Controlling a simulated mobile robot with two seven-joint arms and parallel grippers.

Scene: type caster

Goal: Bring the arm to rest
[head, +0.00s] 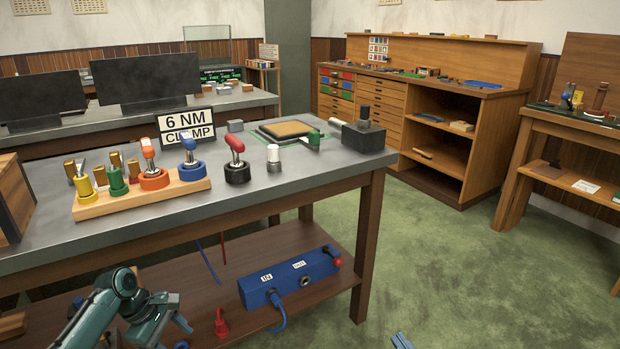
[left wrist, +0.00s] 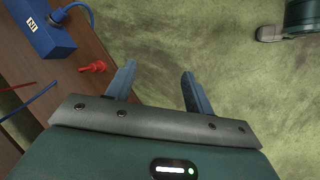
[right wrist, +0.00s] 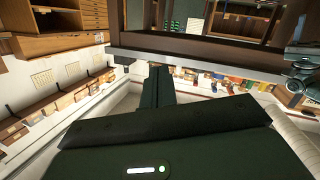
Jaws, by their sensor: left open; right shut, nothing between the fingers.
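My left arm comes in at the lower left of the head view, over the lower shelf front. Its gripper (head: 181,334) shows only in part there. In the left wrist view the left gripper (left wrist: 155,88) has its two blue-grey fingers wide apart with nothing between them, above the green floor beside the shelf edge. My right gripper (head: 402,341) shows only as blue fingertips at the bottom edge of the head view, over the floor. In the right wrist view the right gripper (right wrist: 160,85) has its dark fingers together and empty. The rest of the right arm is hidden.
The grey workbench (head: 330,165) carries a wooden rack (head: 150,199) of coloured-handled tools and a "6 NM CLAMP" sign (head: 187,129). Its lower shelf (head: 190,275) holds a blue box (head: 290,277) and a red piece (head: 221,323). The green floor (head: 470,270) at right is clear.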

